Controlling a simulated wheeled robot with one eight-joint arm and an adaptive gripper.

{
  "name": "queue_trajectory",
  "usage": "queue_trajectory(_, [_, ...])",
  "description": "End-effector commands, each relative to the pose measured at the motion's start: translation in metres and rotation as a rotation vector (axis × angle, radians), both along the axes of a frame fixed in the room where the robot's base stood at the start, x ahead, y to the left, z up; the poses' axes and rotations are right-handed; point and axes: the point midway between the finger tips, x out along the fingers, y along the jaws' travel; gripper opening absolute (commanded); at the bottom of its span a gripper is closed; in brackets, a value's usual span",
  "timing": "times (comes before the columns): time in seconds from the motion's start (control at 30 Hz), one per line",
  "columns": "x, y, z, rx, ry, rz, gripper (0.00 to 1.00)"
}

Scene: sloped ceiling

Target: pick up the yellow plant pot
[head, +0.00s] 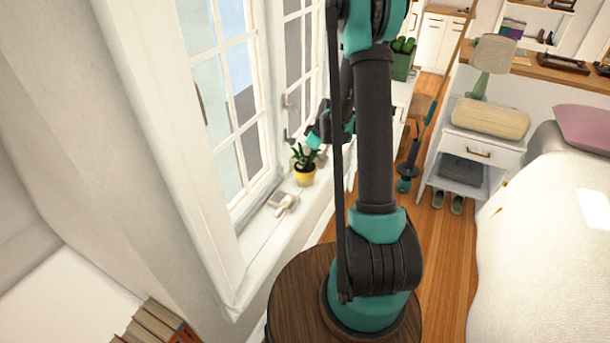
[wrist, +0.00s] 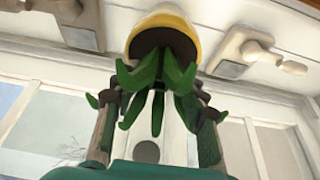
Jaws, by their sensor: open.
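The yellow plant pot (head: 305,177) holds a small green leafy plant and stands upright on the white window sill. In the wrist view the yellow pot (wrist: 180,25) is at the top, with its leaves pointing down the picture towards my gripper. My gripper (wrist: 153,105) is open, with one finger on each side of the leaves. The pot's body lies beyond the fingertips. In the head view my gripper (head: 317,138) is just above the plant, partly hidden by my arm. I cannot tell whether the fingers touch the leaves.
A beige fitting (head: 281,203) sits on the sill nearer than the pot; the wrist view shows beige fittings on both sides of it. The window panes (head: 240,95) rise close on the left. A round wooden table (head: 300,295), nightstand (head: 475,150) and bed (head: 545,250) stand nearby.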

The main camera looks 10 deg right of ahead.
Motion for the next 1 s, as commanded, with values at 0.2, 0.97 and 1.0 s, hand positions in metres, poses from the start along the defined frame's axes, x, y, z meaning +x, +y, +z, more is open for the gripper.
queue_trajectory(0.2, [0.0009, 0.001, -0.0035, 0.0, 0.0, 0.0, 0.42])
queue_trajectory(0.97, [0.0008, 0.0008, -0.0031, 0.0, 0.0, 0.0, 0.0])
queue_trajectory(1.0, [0.0009, 0.001, -0.0027, 0.001, -0.001, 0.0, 0.0])
